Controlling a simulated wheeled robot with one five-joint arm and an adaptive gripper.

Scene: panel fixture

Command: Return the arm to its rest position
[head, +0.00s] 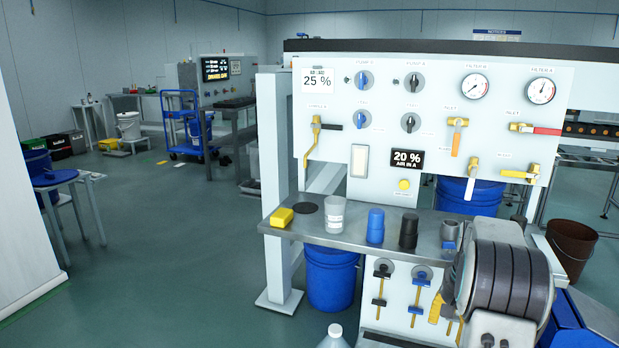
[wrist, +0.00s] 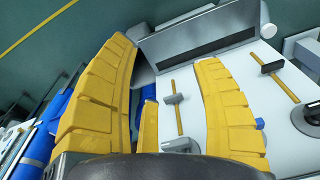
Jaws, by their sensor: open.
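My arm's dark, ribbed segment (head: 505,278) fills the lower right of the head view, in front of the right end of the metal shelf (head: 345,238). My gripper (wrist: 163,52) shows two yellow ribbed fingers spread wide apart in the wrist view, with nothing held between them. In the head view only a little of my gripper (head: 437,307) shows, beside the lower white panel (head: 397,300); the rest is hidden by the arm.
The upper panel (head: 340,120) carries knobs, gauges and lever valves. On the shelf are a yellow block (head: 282,218), a clear beaker (head: 334,215), a blue cylinder (head: 375,226) and a black cylinder (head: 408,231). A blue bucket (head: 331,278) stands underneath. Floor at left is open.

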